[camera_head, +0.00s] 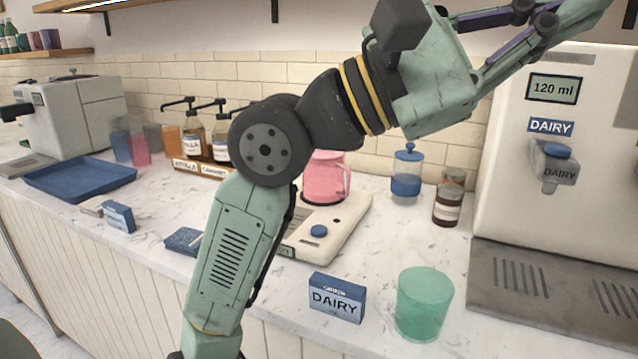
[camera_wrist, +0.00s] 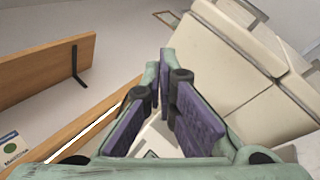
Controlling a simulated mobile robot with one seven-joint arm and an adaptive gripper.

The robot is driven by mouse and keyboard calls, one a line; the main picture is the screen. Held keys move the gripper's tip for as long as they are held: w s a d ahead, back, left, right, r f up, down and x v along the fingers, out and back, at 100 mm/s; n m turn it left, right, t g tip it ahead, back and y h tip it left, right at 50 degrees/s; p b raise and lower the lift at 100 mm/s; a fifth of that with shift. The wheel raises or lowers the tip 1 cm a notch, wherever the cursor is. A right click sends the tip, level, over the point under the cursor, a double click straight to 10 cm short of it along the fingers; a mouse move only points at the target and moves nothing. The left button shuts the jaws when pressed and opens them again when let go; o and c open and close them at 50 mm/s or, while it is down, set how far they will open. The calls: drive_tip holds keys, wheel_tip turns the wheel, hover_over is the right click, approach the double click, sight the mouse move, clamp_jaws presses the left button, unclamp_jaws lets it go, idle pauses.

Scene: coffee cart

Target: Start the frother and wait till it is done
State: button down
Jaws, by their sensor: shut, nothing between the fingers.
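The frother is a white base (camera_head: 345,225) on the counter, with a round blue button (camera_head: 319,231) on its front part. A pink pitcher (camera_head: 325,178) stands on the base. My arm hides the left part of the base and some of the pitcher. My gripper (camera_head: 590,12) is high at the upper right, near the dairy dispenser's top and far from the button. In the wrist view the fingers of my gripper (camera_wrist: 162,62) are together with nothing held. The frother does not show clearly there.
The dairy dispenser (camera_head: 565,90) reads 120 ml and stands at the right. A green cup (camera_head: 422,305) and a dairy box (camera_head: 336,297) stand at the front. A blue-lidded jar (camera_head: 407,175) and a brown bottle (camera_head: 449,198) are behind. A blue tray (camera_head: 80,178) lies left.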

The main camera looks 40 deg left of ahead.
drive_tip(key=w+a+f+t+y, duration=0.35)
drive_tip(key=w+f+y, duration=0.4)
drive_tip(key=w, duration=0.25)
drive_tip(key=n+g+y, duration=0.1)
drive_tip(key=g+y, duration=0.6)
drive_tip(key=y, duration=1)
hover_over(314, 228)
wheel_tip(314, 228, down, 15)
drive_tip(key=shift+h, duration=0.35)
drive_tip(key=shift+f+b, duration=0.1)
drive_tip(key=shift+b, duration=0.3)
wheel_tip(314, 228, down, 9)
drive_tip(key=b, duration=0.6)
drive_tip(key=shift+r, duration=0.2)
drive_tip(key=shift+b, duration=0.3)
drive_tip(key=shift+f, duration=0.4)
